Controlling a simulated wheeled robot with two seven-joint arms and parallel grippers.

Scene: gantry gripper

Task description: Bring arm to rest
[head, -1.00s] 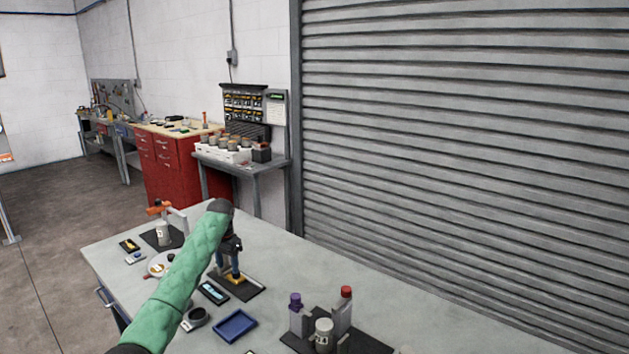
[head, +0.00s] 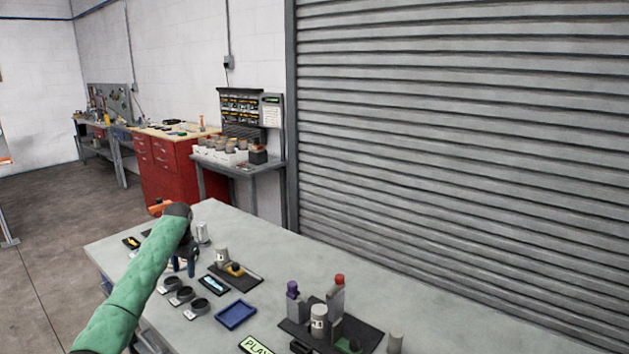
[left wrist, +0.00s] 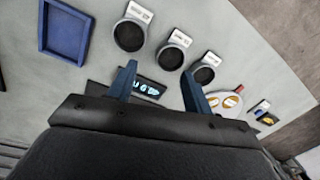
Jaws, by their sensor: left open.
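My left arm, in a green sleeve, reaches in from the lower left in the head view. Its gripper (head: 183,266) hangs over the left part of the grey table (head: 290,262), partly hidden by the wrist. In the left wrist view its two blue fingers (left wrist: 160,84) are spread apart with nothing between them. A dark display plate (left wrist: 148,88) lies below, partly behind the fingers. My right gripper is not in view.
Several round dark holders (head: 181,295) and a blue tray (head: 235,315) lie near the front. An orange-topped stand (head: 160,208) is partly behind my wrist. The table's back right is clear.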

